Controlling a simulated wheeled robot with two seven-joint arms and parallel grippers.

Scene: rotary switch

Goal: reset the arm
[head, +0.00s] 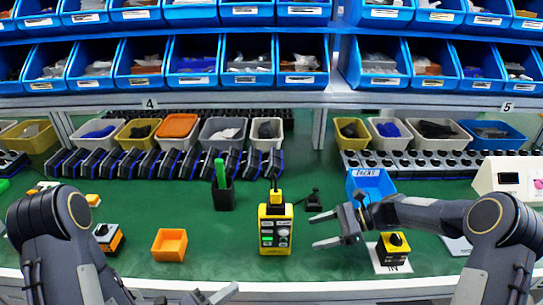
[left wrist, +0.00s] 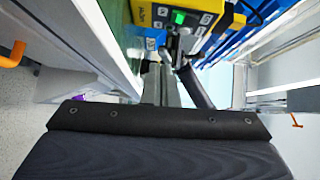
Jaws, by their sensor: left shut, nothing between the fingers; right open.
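My left gripper (head: 216,295) is low at the bottom edge of the head view, in front of the table, shut and empty. Its fingers (left wrist: 168,70) also show in the left wrist view, pointing toward the yellow button box. My right gripper (head: 322,230) is open and empty over the green table, its fingers pointing left, to the right of the yellow button box (head: 275,229). A yellow and black rotary switch (head: 393,243) sits on a white sheet below my right forearm. A similar switch box (head: 108,237) stands at the left beside my left arm.
An orange bin (head: 169,245) and a black cup with a green item (head: 222,188) stand on the green table. A blue bin (head: 371,184) is behind my right gripper. Shelves of blue bins (head: 247,60) span the back. Bare table lies between the orange bin and the button box.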

